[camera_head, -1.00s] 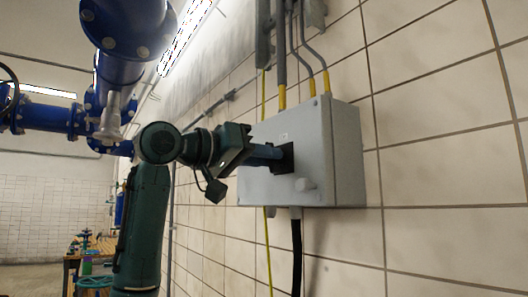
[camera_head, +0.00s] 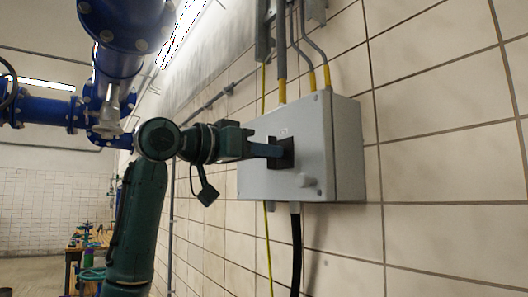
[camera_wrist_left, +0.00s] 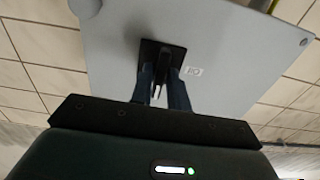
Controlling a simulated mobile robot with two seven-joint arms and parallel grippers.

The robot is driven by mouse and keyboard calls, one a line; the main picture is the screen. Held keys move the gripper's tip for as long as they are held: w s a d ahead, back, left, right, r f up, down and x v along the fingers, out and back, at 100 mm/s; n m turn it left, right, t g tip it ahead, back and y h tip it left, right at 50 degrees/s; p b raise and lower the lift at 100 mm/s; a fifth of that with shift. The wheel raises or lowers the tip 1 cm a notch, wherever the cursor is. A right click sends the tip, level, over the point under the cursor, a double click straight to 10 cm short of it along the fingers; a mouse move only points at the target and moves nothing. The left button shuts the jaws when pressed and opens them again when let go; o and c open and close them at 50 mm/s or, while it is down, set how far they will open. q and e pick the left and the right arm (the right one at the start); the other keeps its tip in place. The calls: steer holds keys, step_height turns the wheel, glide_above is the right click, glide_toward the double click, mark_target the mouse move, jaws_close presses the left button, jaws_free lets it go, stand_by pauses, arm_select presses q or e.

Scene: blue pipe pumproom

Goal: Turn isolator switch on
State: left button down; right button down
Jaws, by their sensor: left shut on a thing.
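The isolator switch is a grey box (camera_head: 318,170) on the tiled wall, with a black square switch plate (camera_head: 287,153) on its front. My left gripper (camera_head: 278,151) reaches in from the left, its blue fingers at the plate. In the left wrist view the fingers (camera_wrist_left: 162,88) stand on both sides of a thin dark switch handle (camera_wrist_left: 158,84) in front of the black plate (camera_wrist_left: 163,50). The left gripper is shut on this handle. The fingers partly hide the handle, and its exact angle is hard to tell. My right gripper is not in view.
Conduits with yellow ends (camera_head: 282,88) enter the box from above, and a black cable (camera_head: 296,250) hangs below it. Large blue pipes (camera_head: 118,50) stand at the upper left. The wall right of the box is clear.

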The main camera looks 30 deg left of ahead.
arm_select(q)
steer(key=c, duration=1.5)
jaws_free()
steer(key=b+v, duration=0.3)
steer(key=v, duration=1)
steer(key=shift+s, duration=0.1)
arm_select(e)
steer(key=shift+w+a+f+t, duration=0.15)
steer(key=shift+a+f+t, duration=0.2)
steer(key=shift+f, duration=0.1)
arm_select(q)
steer(key=shift+f, duration=0.1)
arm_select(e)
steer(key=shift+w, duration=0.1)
